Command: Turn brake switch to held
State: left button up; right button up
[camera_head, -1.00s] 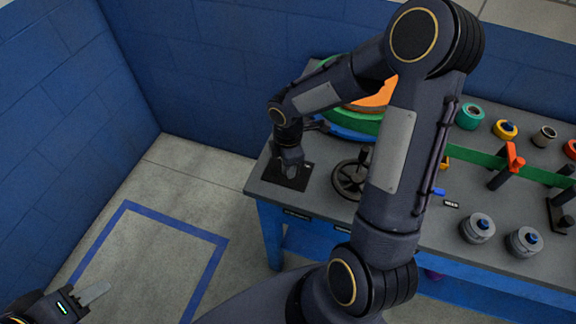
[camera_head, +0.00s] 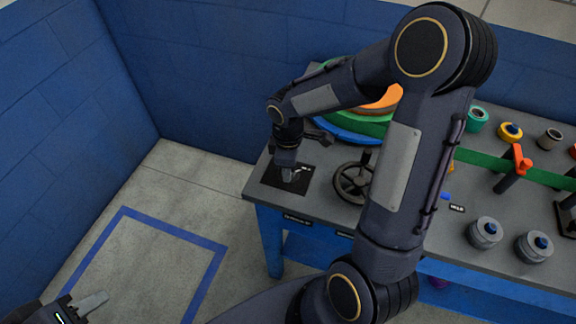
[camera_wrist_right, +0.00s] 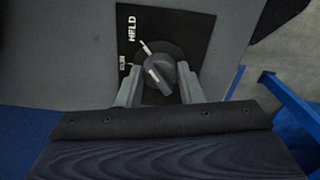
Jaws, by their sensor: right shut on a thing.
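The brake switch is a dark round knob (camera_wrist_right: 160,72) on a black plate (camera_wrist_right: 185,22) lettered HELD and RUN in white. In the right wrist view HELD is at the upper left of the knob and RUN lower, by the plate's left edge. A pale mark shows on the knob; I cannot tell exactly which label it points to. My right gripper (camera_wrist_right: 158,88) is shut on the knob, one finger on each side. In the head view this gripper (camera_head: 290,175) stands over the plate (camera_head: 272,176) at the table's left end. My left gripper (camera_head: 88,304) is low at the left, its opening unclear.
A black handwheel (camera_head: 352,182) stands just right of the plate. Behind are green, blue and orange curved pieces (camera_head: 345,132). An orange-handled lever (camera_head: 521,158) and grey knobs (camera_head: 485,232) are further right. Open floor (camera_head: 150,265) lies left of the grey table (camera_head: 400,235).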

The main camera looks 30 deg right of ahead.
jog(key=o, duration=1)
jog(key=shift+c, duration=0.2)
notch_tip(320, 180, up, 7)
jog(key=shift+f, duration=0.15)
jog(key=shift+r, duration=0.6)
